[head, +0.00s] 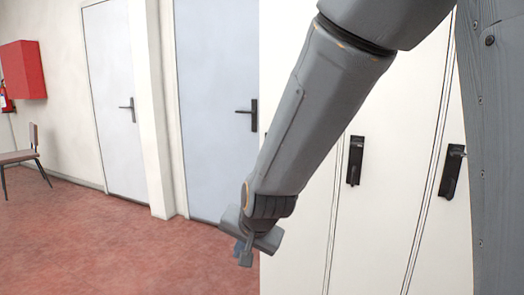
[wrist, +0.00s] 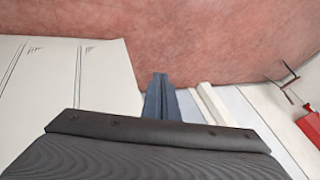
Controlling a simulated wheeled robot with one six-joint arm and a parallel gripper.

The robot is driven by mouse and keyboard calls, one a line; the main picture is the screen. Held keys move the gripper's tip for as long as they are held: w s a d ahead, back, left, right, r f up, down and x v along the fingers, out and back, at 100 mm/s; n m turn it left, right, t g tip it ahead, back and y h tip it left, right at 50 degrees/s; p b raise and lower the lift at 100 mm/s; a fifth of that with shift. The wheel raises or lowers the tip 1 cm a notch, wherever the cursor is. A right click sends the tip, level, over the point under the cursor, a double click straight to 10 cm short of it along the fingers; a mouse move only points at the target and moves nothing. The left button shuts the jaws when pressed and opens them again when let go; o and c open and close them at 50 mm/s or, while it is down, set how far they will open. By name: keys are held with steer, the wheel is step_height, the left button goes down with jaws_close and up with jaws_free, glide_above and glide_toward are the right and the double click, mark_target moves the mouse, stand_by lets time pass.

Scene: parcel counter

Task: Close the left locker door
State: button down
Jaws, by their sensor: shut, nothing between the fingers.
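White locker doors (head: 390,210) fill the right of the head view, split by dark vertical seams. Black handles (head: 355,160) show on two of them, and my forearm covers part of the front. The leftmost white panel (head: 298,240) ends in a straight upright edge beside a grey-blue door. I cannot tell whether it stands ajar. In the wrist view the white panels (wrist: 105,85) with small vent marks lie at left. My gripper (head: 245,258) is low by the leftmost panel's left edge, shut and empty. Its fingers (wrist: 160,95) show against the red floor in the wrist view.
The red floor (head: 110,240) is clear at left. A grey-blue door (head: 215,90) and a white door (head: 115,100) stand in the back wall. A chair (head: 20,155) and a red cabinet (head: 22,70) are at far left.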

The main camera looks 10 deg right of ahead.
steer(key=w+d+r+m+t+h+p, duration=0.4)
steer(key=w+r+m+t, duration=0.1)
steer(key=w+r+m, duration=0.25)
steer(key=w+d+r+m+t+h+p, duration=0.3)
steer(key=w+d+r+m+t+p, duration=0.25)
steer(key=w+m, duration=0.25)
steer(key=p+x, duration=0.2)
steer(key=x, duration=1.1)
steer(key=shift+w+a+r+p, duration=0.2)
steer(key=shift+w+r+p, duration=0.1)
steer(key=shift+r, duration=0.15)
